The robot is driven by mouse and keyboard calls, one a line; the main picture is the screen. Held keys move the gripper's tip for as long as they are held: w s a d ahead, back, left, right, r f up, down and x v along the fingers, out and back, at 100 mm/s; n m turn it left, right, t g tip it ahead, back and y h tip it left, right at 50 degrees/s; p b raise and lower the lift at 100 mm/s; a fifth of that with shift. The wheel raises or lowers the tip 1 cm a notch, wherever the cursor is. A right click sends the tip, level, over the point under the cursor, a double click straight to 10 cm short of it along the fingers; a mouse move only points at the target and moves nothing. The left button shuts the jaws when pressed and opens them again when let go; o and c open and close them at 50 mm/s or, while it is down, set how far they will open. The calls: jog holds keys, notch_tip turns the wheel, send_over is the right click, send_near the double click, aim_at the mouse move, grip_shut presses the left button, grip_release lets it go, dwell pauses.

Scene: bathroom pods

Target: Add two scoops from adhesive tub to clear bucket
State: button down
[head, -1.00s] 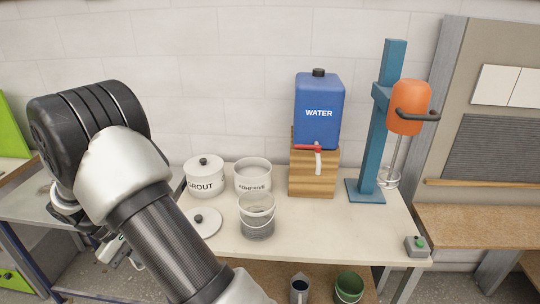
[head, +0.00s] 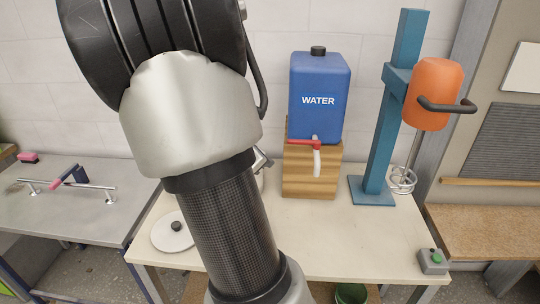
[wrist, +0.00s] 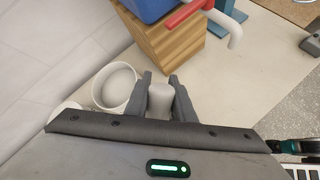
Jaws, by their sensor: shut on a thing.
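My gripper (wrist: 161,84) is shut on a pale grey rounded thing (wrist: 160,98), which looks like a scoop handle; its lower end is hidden. In the wrist view an open white round tub (wrist: 114,86) stands just left of my gripper's fingers. It looks like the adhesive tub, but its label is out of sight. My arm covers most of the tub area in the head view, and the clear bucket cannot be made out in either view.
A blue water container (head: 318,100) stands on a wooden block (head: 310,172), its red-handled tap jutting forward. A blue mixer stand (head: 378,150) with an orange head (head: 434,95) is to the right. A white lid (head: 174,232) lies at the table's left front.

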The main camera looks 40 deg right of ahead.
jog(key=w+a+r+n+h, duration=0.3)
jog(key=a+r+h, duration=0.5)
jog(key=a+r, duration=0.1)
jog(key=shift+a+r+n+h+p, duration=0.15)
jog(key=shift+r+n+h+p, duration=0.2)
jog(key=shift+r, duration=0.4)
jog(key=shift+w, duration=0.1)
